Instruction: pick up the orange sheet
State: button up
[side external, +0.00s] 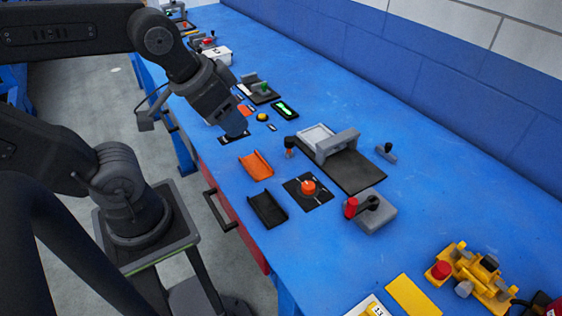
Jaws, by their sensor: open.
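An orange piece (256,165) with raised edges lies on the blue bench, left of the middle of the view. It looks like a shallow channel. A smaller flat orange patch (244,110) shows just behind my gripper, partly hidden by it. I cannot tell for certain which of the two is the orange sheet. My gripper (236,132) is open and points down over a dark plate (226,142) on the bench. It is behind and left of the orange channel and apart from it. The fingertips are small and dark, and I see nothing held between them.
A black channel (267,209) lies in front of the orange one. Right of them are a black plate with an orange-red knob (308,187) and a grey press-like fixture (336,146). A yellow clamp device (468,272) stands at front right. The blue bench (420,190) is clear at right.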

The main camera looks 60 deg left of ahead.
jog(key=o, duration=0.9)
jog(key=shift+c, duration=0.2)
jog(key=n+g, duration=0.6)
jog(key=n, duration=1.2)
send_over(257, 168)
jog(key=f, duration=2.3)
jog(key=shift+s+a+f, duration=0.35)
jog(key=shift+w+d+f, duration=0.15)
jog(key=shift+f, duration=1.35)
jog(key=shift+w+d+f, duration=0.15)
jog(key=shift+f, duration=1.35)
